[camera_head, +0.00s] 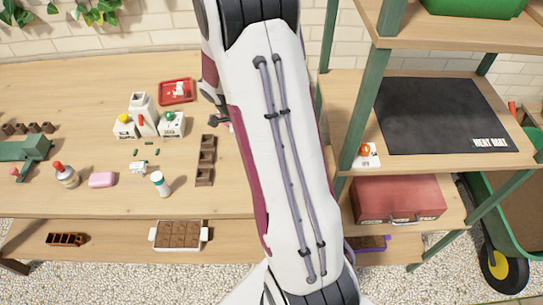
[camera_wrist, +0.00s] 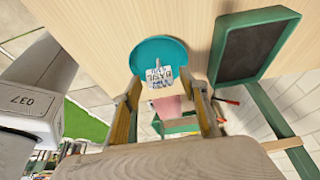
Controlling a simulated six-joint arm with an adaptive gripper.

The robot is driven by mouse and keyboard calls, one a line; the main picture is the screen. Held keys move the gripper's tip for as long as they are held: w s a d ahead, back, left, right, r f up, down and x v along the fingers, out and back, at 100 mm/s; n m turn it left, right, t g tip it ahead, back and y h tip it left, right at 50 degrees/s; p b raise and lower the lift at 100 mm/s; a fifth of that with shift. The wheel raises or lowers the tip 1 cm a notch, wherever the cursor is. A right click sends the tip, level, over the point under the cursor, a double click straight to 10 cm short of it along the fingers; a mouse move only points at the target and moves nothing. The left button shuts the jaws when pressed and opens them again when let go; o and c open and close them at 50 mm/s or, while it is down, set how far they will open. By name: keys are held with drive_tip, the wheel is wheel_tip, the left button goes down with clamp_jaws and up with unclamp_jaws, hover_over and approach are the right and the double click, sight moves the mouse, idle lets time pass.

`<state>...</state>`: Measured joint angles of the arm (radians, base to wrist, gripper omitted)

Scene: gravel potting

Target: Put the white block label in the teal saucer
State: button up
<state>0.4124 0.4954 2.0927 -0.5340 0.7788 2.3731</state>
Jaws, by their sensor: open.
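The teal saucer (camera_wrist: 172,46) lies on a pale wooden surface in the wrist view. A white block label (camera_wrist: 159,74) with dark marks shows against the saucer's lower part and overlaps its lower rim. I cannot tell whether it rests fully inside. My gripper (camera_wrist: 163,93) is open, with one finger on each side below the label, and nothing shows clasped between them. In the head view my arm covers the middle, and I cannot make out the saucer there.
A green-rimmed dark tray (camera_wrist: 252,46) stands right of the saucer. In the head view, a red tray (camera_head: 177,91), white cartons (camera_head: 143,115), a brown pot strip (camera_head: 206,160) and a pink block (camera_head: 102,179) are on the bench. A shelf with a black mat (camera_head: 440,112) stands right.

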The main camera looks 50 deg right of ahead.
drive_tip(key=shift+v, duration=2.6)
drive_tip(key=shift+r, duration=0.1)
drive_tip(key=s+a+r+n+t, duration=0.2)
drive_tip(key=a+r+n+t, duration=0.2)
drive_tip(key=a+r+n, duration=0.75)
drive_tip(key=s+a+r+n+t+y, duration=0.1)
drive_tip(key=s+a+r+n+t, duration=0.1)
drive_tip(key=n, duration=0.5)
drive_tip(key=s+a+r+n+t+y, duration=0.2)
drive_tip(key=s+a+r+n, duration=0.3)
drive_tip(key=s+a+n, duration=0.2)
drive_tip(key=a+n, duration=0.1)
drive_tip(key=a, duration=0.1)
drive_tip(key=shift+s+a+r+t, duration=0.15)
drive_tip(key=shift+a+r+t, duration=0.15)
drive_tip(key=shift+t, duration=0.1)
